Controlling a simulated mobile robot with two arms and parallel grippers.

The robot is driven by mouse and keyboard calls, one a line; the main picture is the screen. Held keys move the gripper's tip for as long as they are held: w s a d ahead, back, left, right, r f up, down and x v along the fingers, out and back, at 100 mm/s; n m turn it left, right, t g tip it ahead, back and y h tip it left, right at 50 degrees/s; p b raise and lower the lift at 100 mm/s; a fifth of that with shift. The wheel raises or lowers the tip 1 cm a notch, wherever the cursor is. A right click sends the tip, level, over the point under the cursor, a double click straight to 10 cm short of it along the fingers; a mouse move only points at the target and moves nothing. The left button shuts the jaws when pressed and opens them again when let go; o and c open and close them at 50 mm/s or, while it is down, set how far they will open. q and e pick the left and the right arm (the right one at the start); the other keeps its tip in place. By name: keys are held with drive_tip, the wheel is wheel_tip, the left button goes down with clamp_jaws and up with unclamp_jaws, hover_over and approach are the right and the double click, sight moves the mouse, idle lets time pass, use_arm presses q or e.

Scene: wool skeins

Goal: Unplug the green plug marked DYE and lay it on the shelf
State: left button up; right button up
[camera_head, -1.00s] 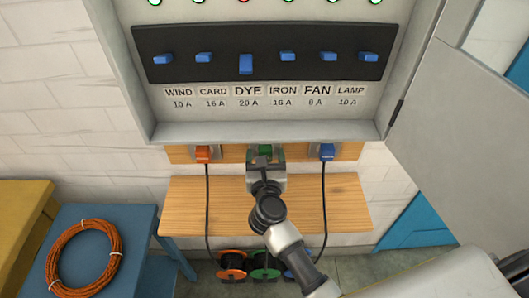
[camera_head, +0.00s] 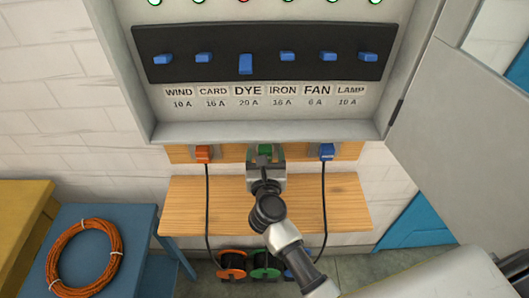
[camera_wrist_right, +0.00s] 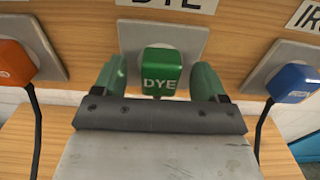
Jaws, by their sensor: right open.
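The green plug (camera_head: 265,150) marked DYE sits in the middle socket, below the breaker box. In the right wrist view the green plug (camera_wrist_right: 161,72) is seated against its grey socket plate. My right gripper (camera_head: 265,162) is open, and its fingers (camera_wrist_right: 160,82) stand on either side of the plug, with small gaps visible. The wooden shelf (camera_head: 200,205) lies just below the sockets, and its bare top shows left and right of my arm. My left gripper is not in view.
An orange plug (camera_head: 202,154) and a blue plug (camera_head: 327,152) flank the green one, their black cords hanging past the shelf. The breaker box (camera_head: 258,130) is above, with its open door (camera_head: 460,110) at right. A blue table (camera_head: 120,245) with an orange coil stands at left.

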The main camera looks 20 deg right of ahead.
clamp_jaws()
drive_tip(key=shift+v, duration=2.95)
